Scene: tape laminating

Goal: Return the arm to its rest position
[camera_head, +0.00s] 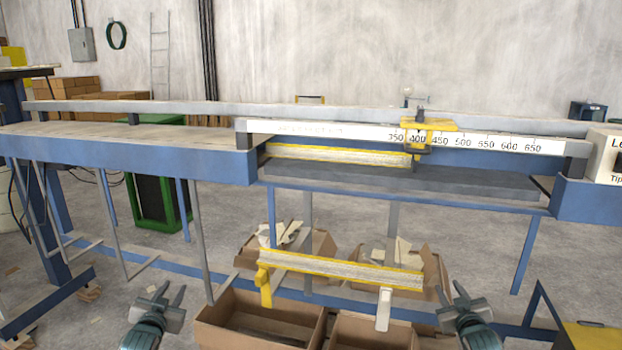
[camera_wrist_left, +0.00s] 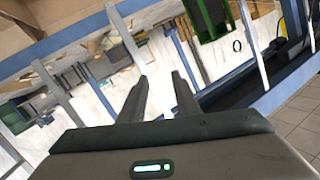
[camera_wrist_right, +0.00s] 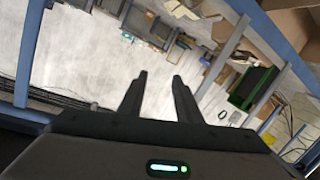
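My left gripper (camera_head: 167,296) is low at the left of the head view, with its two fingers apart and nothing between them. It also shows open and empty in the left wrist view (camera_wrist_left: 158,85). My right gripper (camera_head: 461,294) is low at the right of the head view, fingers apart and empty. The right wrist view shows it open as well (camera_wrist_right: 160,82). Both grippers are in front of the blue workbench (camera_head: 130,150), below its top and touching nothing that I can see.
A ruler bar (camera_head: 510,145) with a yellow stop (camera_head: 430,124) runs along the bench. A yellow-edged strip (camera_head: 340,268) stands low between my grippers, above open cardboard boxes (camera_head: 255,335). A yellow-topped stand (camera_head: 590,338) is at the lower right. A green crate (camera_head: 150,200) is behind the bench.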

